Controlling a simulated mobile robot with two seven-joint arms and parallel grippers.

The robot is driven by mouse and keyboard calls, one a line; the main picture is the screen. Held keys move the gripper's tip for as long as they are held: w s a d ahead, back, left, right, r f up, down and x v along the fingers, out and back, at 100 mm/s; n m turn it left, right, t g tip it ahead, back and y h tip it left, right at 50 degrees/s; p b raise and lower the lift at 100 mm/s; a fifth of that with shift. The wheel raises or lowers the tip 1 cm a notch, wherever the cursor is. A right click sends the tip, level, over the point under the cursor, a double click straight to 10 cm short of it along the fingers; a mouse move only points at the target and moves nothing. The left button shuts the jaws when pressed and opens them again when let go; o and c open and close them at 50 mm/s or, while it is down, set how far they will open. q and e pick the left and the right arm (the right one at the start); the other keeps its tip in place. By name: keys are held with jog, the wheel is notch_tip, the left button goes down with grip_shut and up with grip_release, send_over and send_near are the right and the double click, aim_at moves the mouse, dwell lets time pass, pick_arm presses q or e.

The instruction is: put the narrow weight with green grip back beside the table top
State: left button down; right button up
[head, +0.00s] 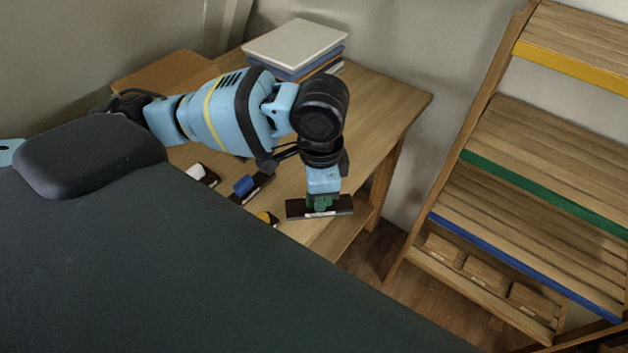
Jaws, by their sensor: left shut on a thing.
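My left gripper (321,197) is shut on the green grip of a narrow dark weight (342,206). The weight is a flat dark bar with a small pale label on its front. It shows in front of the right edge of the wooden table top (385,105). I cannot tell how high it is, or whether it touches anything. Most of the green grip is hidden between the fingers. My right gripper is not in view.
Weights with a white grip (196,171), a blue grip (244,185) and a yellow grip (266,217) are on the table to the left. A stack of books (295,45) lies at the back. A wooden shelf rack (540,150) stands at right.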

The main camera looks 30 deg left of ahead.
pick_arm(q)
jog(key=m, duration=0.3)
jog(key=f+m, duration=0.1)
jog(key=m, duration=0.2)
jog(key=shift+s+d, duration=0.15)
jog(key=m, duration=0.3)
jog(key=shift+s+f+m, duration=0.1)
jog(key=shift+f+m, duration=0.1)
jog(key=shift+m, duration=0.1)
jog(key=m, duration=0.3)
jog(key=shift+s+d+f+m+b, duration=0.1)
jog(key=shift+d+f+m+b, duration=0.05)
jog(key=shift+f+m+b, duration=0.2)
jog(key=m, duration=0.4)
jog(key=shift+s+f, duration=0.1)
jog(key=shift+f, duration=0.1)
jog(key=m, duration=0.3)
jog(key=shift+s+d+f+m, duration=0.1)
jog(key=shift+d+f+m, duration=0.05)
jog(key=shift+f+m, duration=0.1)
jog(key=m, duration=0.6)
jog(key=shift+s+d+f, duration=0.1)
jog(key=shift+s+f, duration=0.05)
jog(key=shift+f, duration=0.15)
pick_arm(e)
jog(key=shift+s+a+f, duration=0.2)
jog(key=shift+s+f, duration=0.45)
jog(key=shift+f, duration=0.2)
